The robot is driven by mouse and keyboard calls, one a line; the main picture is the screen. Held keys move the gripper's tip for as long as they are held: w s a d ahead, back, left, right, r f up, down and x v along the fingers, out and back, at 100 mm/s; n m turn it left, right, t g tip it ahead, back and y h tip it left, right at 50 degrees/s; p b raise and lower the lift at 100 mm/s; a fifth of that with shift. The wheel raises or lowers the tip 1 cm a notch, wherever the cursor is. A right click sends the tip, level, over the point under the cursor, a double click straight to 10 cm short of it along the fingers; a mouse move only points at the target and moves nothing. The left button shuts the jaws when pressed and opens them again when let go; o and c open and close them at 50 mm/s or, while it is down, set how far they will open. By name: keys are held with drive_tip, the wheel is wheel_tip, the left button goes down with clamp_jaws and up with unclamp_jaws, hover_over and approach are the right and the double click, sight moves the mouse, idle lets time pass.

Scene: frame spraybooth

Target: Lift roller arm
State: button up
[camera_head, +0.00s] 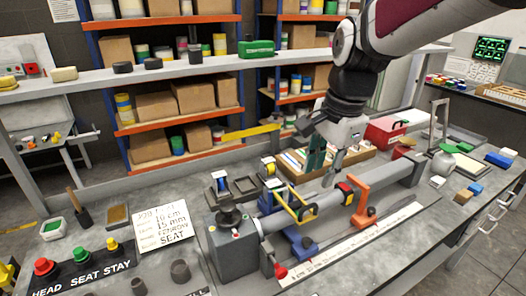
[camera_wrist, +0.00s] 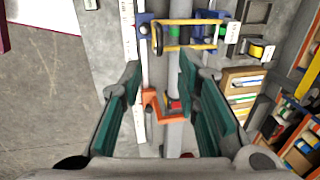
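A grey tube fixture (camera_head: 325,205) lies along the bench. A yellow frame with blue end parts (camera_head: 303,210) spans its tube, and an orange bracket (camera_head: 360,204) stands farther along. I cannot tell for certain which of these is the roller arm. The wrist view shows the yellow frame (camera_wrist: 186,46) ahead of my fingers and the orange bracket (camera_wrist: 148,97) between them in the picture. My gripper (camera_head: 328,166) is open, with teal pads, above the tube near the orange bracket. Nothing is between its fingers, which appear apart from the fixture.
A wooden tray of strips (camera_head: 349,156) and a red box (camera_head: 385,131) stand behind the fixture. A long white ruler (camera_head: 350,244) lies in front. A sign card (camera_head: 164,226) and colored buttons (camera_head: 78,262) are at the left. A shelf (camera_head: 180,70) runs behind.

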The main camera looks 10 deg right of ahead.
sight(309, 206)
drive_tip(key=f, duration=0.3)
drive_tip(key=w+f, duration=0.1)
drive_tip(key=f, duration=0.6)
drive_tip(key=shift+w+a, duration=0.35)
drive_tip(key=shift+w, duration=0.05)
clamp_jaws()
